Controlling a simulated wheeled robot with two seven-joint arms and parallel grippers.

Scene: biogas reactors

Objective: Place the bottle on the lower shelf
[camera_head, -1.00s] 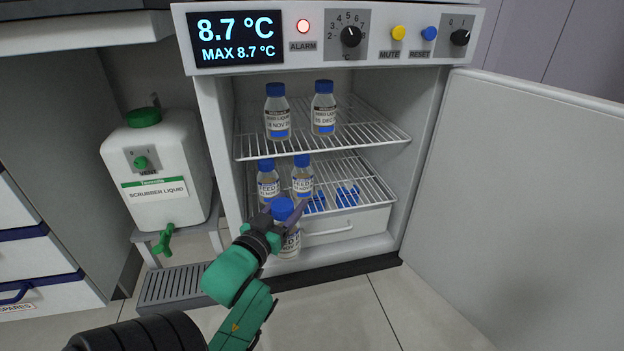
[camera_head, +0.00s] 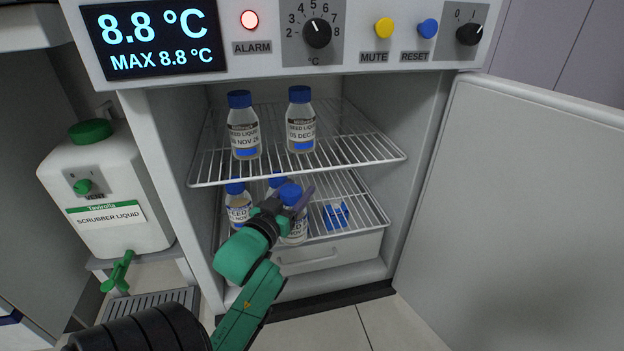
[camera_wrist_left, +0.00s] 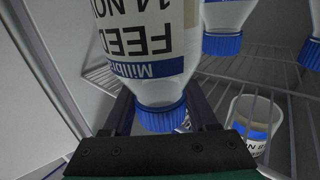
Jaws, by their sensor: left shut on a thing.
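My left gripper (camera_head: 285,200) is shut on a clear bottle (camera_head: 294,228) with a blue cap and white label. The bottle is upright at the front of the lower shelf (camera_head: 368,212); I cannot tell whether its base touches the wires. In the left wrist view the held bottle (camera_wrist_left: 145,40) appears upside down, its cap between the fingers (camera_wrist_left: 165,118). Two similar bottles stand on the lower shelf, one at left (camera_head: 238,207) and one partly hidden behind my gripper (camera_head: 277,183). My right gripper is not in view.
The upper wire shelf (camera_head: 362,148) holds two capped bottles, at left (camera_head: 243,128) and right (camera_head: 301,122). The fridge door (camera_head: 520,200) stands open at right.

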